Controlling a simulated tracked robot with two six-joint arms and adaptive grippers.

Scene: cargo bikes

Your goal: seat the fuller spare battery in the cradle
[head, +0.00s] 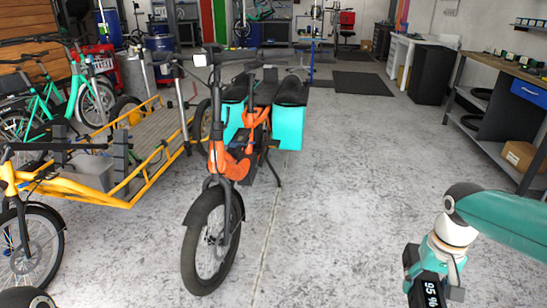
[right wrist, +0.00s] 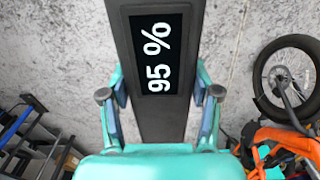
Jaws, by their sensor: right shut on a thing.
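My right gripper (head: 432,268) is at the lower right of the head view, shut on a dark, flat battery (head: 428,292) whose display reads 95 %. In the right wrist view the battery (right wrist: 160,125) lies between the two fingers of the gripper (right wrist: 163,108), and its display faces the camera. The battery is held in the air over the floor. An orange cargo bike (head: 232,160) stands left of the gripper, well apart from it. I cannot make out a cradle for certain. My left gripper is not in view.
A yellow cargo bike (head: 140,185) with a flat bed stands at left, with green bikes (head: 65,95) behind it. A workbench (head: 500,68) with small dark devices on top runs along the right wall. Grey floor (head: 345,190) is clear between the orange bike and the bench.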

